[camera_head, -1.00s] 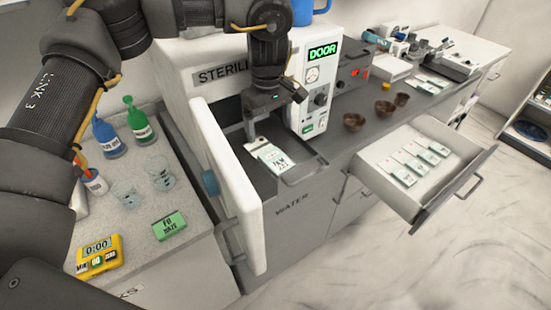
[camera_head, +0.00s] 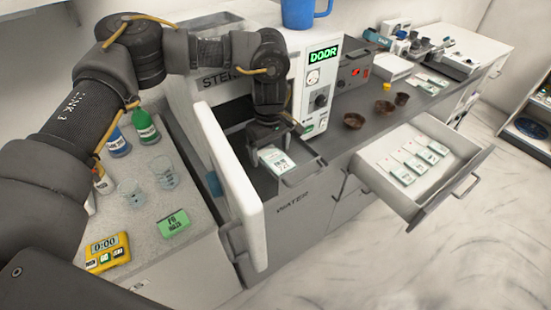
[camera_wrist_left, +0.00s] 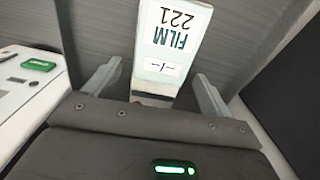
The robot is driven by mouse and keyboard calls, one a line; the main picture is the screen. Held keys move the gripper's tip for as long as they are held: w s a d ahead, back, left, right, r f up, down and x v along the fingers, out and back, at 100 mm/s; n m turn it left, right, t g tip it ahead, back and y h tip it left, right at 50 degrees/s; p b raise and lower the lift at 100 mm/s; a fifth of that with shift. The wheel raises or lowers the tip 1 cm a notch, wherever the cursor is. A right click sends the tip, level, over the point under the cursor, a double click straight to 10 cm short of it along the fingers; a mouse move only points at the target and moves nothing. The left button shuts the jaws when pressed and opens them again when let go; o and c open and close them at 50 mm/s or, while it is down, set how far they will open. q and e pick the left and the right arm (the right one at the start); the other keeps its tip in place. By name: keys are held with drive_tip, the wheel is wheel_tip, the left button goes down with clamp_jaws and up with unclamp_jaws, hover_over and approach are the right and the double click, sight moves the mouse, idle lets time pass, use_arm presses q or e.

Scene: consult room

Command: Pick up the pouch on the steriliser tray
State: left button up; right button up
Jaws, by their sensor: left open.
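The pouch (camera_head: 278,163) is a flat white and pale green packet on the steriliser tray (camera_head: 306,168), in front of the open steriliser. Its far end is hidden under my left gripper (camera_head: 265,141) in the head view. My right gripper is not in view.
The steriliser's open white door (camera_head: 232,180) stands left of the tray, close to my arm. An open drawer (camera_head: 425,165) with several similar packets is at the right. Brown bowls (camera_head: 354,121) sit on the counter. Bottles, beakers (camera_head: 163,172) and a yellow timer (camera_head: 107,252) are at the left.

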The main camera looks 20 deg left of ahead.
use_arm(q)
drive_tip(key=c, duration=1)
drive_tip(key=shift+c, duration=0.4)
